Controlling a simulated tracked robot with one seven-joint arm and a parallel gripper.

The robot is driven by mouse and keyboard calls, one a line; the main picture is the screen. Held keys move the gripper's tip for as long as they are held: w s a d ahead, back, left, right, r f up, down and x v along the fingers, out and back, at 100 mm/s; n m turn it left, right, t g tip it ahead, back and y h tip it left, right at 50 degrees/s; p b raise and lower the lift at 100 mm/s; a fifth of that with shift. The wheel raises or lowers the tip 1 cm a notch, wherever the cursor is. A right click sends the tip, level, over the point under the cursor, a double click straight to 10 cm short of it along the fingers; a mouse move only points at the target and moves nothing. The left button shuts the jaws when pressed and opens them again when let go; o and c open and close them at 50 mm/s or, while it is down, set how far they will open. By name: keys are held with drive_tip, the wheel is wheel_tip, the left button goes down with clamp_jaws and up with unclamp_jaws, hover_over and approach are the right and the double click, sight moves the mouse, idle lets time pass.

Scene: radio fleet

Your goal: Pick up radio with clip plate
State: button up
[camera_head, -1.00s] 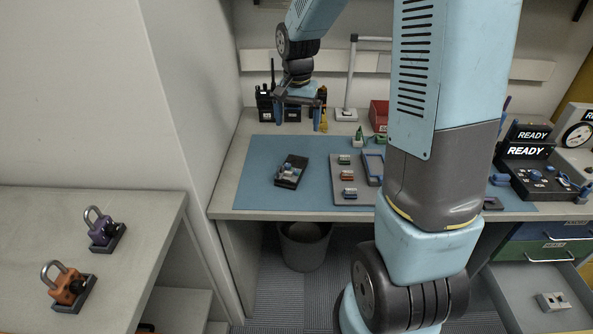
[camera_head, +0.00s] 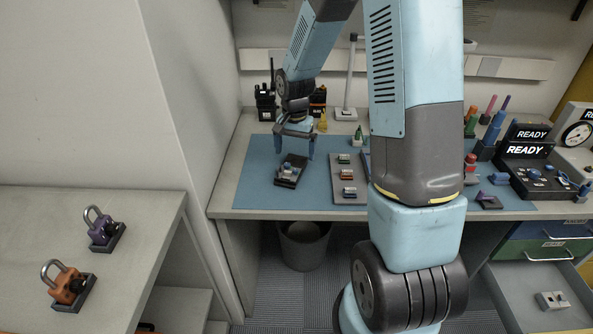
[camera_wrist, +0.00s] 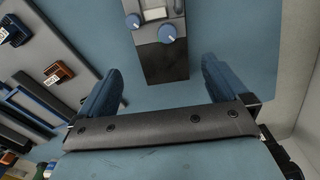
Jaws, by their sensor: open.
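A dark, flat unit (camera_head: 290,170) lies on the blue mat, with small pale and blue parts on top. In the wrist view, the dark unit (camera_wrist: 160,58) shows two blue knobs and a pale label. I cannot tell whether it is the radio with clip plate. Two upright black radios stand at the back left, one clearly visible (camera_head: 265,103) and one partly behind my arm (camera_head: 318,101). My gripper (camera_head: 297,150) is open and empty above the mat, over the far end of the dark unit. In the wrist view, its blue fingers (camera_wrist: 162,82) are spread apart, with the unit's end between and beyond them.
A grey board (camera_head: 340,197) with small coloured connectors lies just right of the dark unit. A small yellow item (camera_head: 322,122) and a green one (camera_head: 359,133) stand behind. READY displays (camera_head: 527,150) fill the right side. My arm hides part of the bench.

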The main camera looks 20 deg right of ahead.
sight(295, 164)
drive_tip(key=shift+a+f, duration=0.1)
drive_tip(key=shift+f, duration=2.4)
drive_tip(key=c, duration=1.3)
